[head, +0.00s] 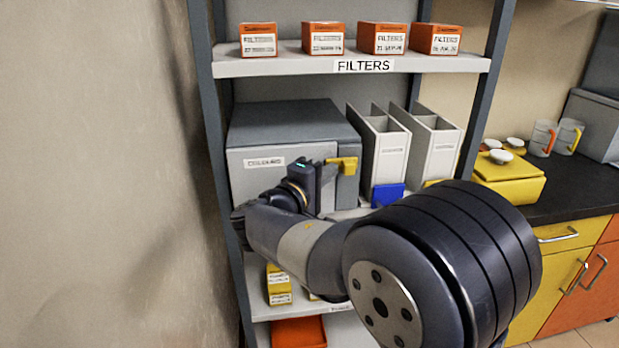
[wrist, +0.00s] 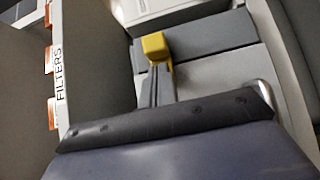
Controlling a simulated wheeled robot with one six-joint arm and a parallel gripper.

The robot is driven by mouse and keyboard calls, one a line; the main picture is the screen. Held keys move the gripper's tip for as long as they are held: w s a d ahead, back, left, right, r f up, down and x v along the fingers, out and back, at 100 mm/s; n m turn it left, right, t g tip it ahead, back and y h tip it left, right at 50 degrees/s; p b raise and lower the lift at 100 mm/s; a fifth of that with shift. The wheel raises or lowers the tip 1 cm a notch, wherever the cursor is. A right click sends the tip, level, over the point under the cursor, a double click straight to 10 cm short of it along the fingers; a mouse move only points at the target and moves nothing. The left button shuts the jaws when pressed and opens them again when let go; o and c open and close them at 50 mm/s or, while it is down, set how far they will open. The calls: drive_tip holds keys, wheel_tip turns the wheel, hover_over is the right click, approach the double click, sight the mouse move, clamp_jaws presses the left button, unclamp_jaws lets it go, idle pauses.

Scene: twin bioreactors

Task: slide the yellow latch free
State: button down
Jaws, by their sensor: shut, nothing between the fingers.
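The yellow latch (head: 348,164) is a small block on the front of a grey box (head: 290,125), near the box's right side. It also shows in the wrist view (wrist: 157,46), against a dark grey strip of the box. My gripper (head: 329,170) is shut and empty, with its fingertips just left of the latch in the head view. In the wrist view my gripper's fingers (wrist: 158,80) point at the latch and end right beside it. I cannot tell whether they touch it. My arm hides part of the shelf below the box.
The box stands on a shelf beside white file holders (head: 384,150) and a blue block (head: 387,194). A shelf labelled FILTERS (head: 365,66) with orange and white boxes is above. The shelf's dark left post (head: 212,150) is close to my arm. A yellow container (head: 508,180) sits on the counter at right.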

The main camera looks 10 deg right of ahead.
drive_tip(key=shift+d, duration=0.4)
drive_tip(key=d+b, duration=0.2)
drive_tip(key=d, duration=0.2)
drive_tip(key=shift+f, duration=0.15)
drive_tip(key=shift+a, duration=0.1)
drive_tip(key=shift+s, duration=0.1)
approach(352, 171)
drive_tip(key=shift+v, duration=1)
